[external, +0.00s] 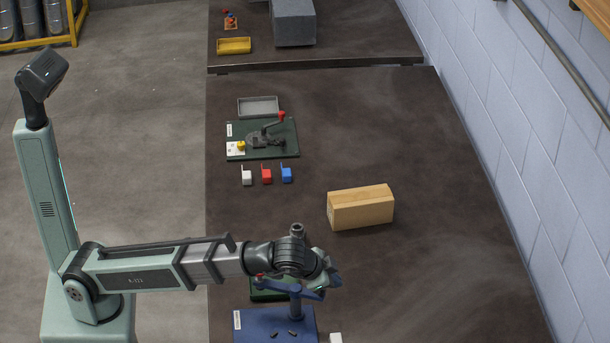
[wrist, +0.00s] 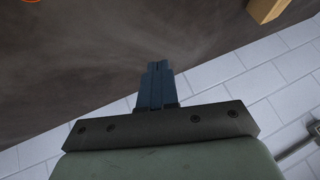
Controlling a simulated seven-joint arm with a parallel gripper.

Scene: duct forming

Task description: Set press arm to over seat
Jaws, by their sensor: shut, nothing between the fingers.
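A blue fixture (external: 265,325) stands at the bottom of the external view, partly cut off by the frame edge. It has an upright post (external: 296,306) and a blue arm (external: 285,286) across its top, which looks like the press arm. My wrist hides part of it, and I cannot make out the seat. My gripper (external: 336,283) is at the right end of the blue arm; I cannot tell whether it touches. In the wrist view my gripper (wrist: 158,66) is shut and empty, with dark table and wall beyond it.
A green board (external: 290,151) with a red-tipped lever clamp and yellow knob lies farther back. White (external: 247,177), red (external: 266,176) and blue (external: 286,175) small parts sit before it. A grey tray (external: 258,100) is behind. A wooden block (external: 360,207) stands right; the wall bounds the table.

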